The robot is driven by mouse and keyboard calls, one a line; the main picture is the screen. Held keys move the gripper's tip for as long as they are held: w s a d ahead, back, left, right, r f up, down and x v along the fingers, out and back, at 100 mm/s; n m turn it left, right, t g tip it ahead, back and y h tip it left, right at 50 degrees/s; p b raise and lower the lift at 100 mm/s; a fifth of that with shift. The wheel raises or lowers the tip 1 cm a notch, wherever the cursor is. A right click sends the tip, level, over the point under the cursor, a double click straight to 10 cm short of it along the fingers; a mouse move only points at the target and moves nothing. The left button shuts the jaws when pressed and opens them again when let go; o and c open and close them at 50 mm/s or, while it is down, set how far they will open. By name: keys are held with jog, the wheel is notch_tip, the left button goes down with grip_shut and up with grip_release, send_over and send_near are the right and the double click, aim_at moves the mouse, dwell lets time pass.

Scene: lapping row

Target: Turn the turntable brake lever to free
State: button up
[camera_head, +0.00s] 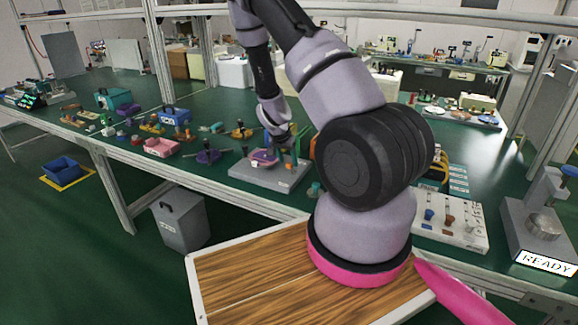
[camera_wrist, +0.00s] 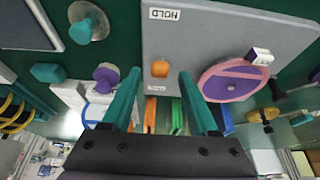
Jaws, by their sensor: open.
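The turntable unit is a grey plate (camera_wrist: 205,30) with a pink-rimmed purple disc (camera_wrist: 235,80) on it. In the head view its grey base (camera_head: 262,179) lies on the green bench, partly hidden by my arm. In the wrist view a small orange lever knob (camera_wrist: 160,68) stands on the plate, between an upside-down HOLD label (camera_wrist: 164,14) and a second small label (camera_wrist: 158,87), too small to read surely. My gripper (camera_wrist: 160,77) is open, its teal fingers on either side of the knob in the picture. I cannot tell whether they touch it.
A round teal knob (camera_wrist: 82,31) and a purple-topped knob (camera_wrist: 106,74) stand beside the plate. A pink box (camera_head: 163,147), a blue case (camera_head: 174,116) and small fixtures crowd the bench to the left. A white panel (camera_head: 450,222) is at the right.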

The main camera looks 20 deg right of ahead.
aim_at(289, 165)
jog(key=shift+x, duration=1.7)
grip_shut()
